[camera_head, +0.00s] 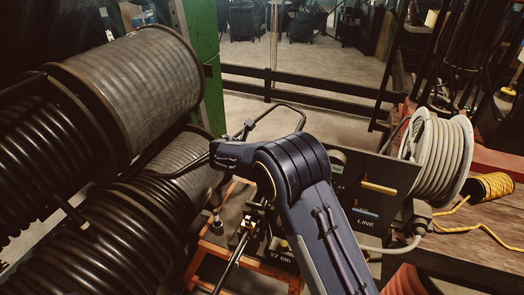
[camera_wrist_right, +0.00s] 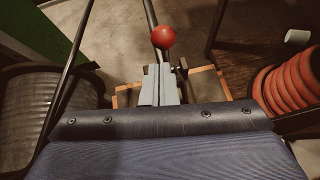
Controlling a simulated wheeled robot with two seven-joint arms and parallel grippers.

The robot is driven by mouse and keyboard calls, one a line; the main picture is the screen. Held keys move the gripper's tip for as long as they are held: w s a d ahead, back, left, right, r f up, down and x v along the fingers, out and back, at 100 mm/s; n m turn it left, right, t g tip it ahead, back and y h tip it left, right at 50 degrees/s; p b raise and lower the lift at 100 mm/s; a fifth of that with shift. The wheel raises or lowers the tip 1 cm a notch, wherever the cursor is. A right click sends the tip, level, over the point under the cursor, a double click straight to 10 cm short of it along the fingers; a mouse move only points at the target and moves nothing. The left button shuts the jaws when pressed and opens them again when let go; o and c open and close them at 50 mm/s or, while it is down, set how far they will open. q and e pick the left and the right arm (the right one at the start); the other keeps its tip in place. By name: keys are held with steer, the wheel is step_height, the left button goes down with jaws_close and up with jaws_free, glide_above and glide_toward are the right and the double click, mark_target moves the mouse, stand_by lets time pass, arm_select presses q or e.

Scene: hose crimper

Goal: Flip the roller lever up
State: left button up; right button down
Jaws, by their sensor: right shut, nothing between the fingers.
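A red ball knob (camera_wrist_right: 163,37) on a dark rod shows in the right wrist view. I take it as the end of the roller lever, but cannot be sure. My right gripper (camera_wrist_right: 159,70) has its grey fingers together and empty, with the tips just below the knob in the picture. I cannot tell whether they touch it. In the head view my right arm covers the middle of the machine, and neither the knob nor the right gripper can be made out. The machine's control panel (camera_head: 370,180) reads LINE. My left gripper is in neither view.
Large black hose reels (camera_head: 125,85) fill the left side. An orange frame (camera_head: 205,258) lies below the machine. A green post (camera_head: 203,60) rises behind.

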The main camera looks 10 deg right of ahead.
steer(key=s+a+r+b, duration=0.1)
steer(key=s+a+r, duration=0.2)
steer(key=r, duration=0.3)
steer(key=shift+a+r, duration=0.15)
steer(key=shift+a, duration=0.05)
steer(key=shift+s, duration=0.15)
